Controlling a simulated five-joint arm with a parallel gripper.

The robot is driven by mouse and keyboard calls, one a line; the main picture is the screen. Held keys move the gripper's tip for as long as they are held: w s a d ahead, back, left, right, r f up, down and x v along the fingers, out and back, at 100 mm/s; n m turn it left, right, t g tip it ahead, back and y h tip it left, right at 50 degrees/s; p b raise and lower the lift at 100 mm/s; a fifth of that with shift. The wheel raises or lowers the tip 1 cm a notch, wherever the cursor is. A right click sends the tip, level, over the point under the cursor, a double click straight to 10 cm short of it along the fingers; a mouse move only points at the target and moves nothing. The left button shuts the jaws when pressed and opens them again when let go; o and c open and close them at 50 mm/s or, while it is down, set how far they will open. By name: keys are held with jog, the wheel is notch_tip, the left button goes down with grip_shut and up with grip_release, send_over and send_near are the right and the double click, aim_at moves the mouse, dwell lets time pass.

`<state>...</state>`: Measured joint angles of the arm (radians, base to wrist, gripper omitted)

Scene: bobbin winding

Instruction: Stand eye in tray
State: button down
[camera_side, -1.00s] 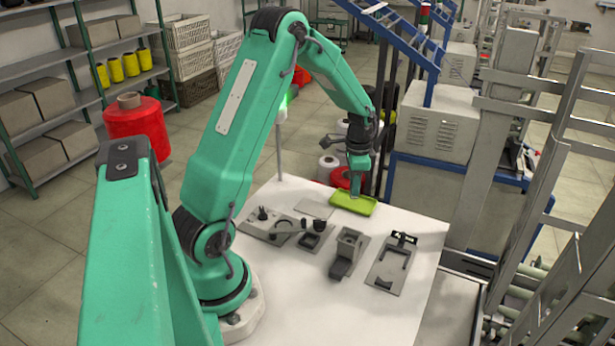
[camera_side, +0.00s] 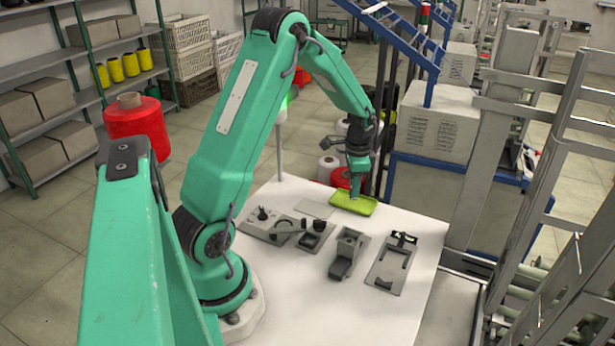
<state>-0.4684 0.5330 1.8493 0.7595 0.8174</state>
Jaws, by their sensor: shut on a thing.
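The lime-green tray (camera_side: 367,209) lies flat at the back of the white table. My gripper (camera_side: 355,194) points down over the tray, its fingertips at or just above the tray's floor. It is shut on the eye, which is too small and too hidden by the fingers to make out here. I cannot tell whether the eye touches the tray.
On the white table (camera_side: 300,300), several grey fixtures stand in front of the tray: a plate with a curved arm (camera_side: 270,226), a dark square holder (camera_side: 312,240), an upright block (camera_side: 348,247) and a flat frame plate (camera_side: 391,265). The table's front is clear.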

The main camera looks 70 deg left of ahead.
jog(key=shift+f, duration=0.75)
dwell(0.9)
jog(key=c, duration=1.2)
grip_release()
jog(key=shift+c, duration=0.2)
jog(key=shift+r, duration=0.1)
jog(key=shift+r, duration=3.45)
jog(key=shift+r, duration=0.1)
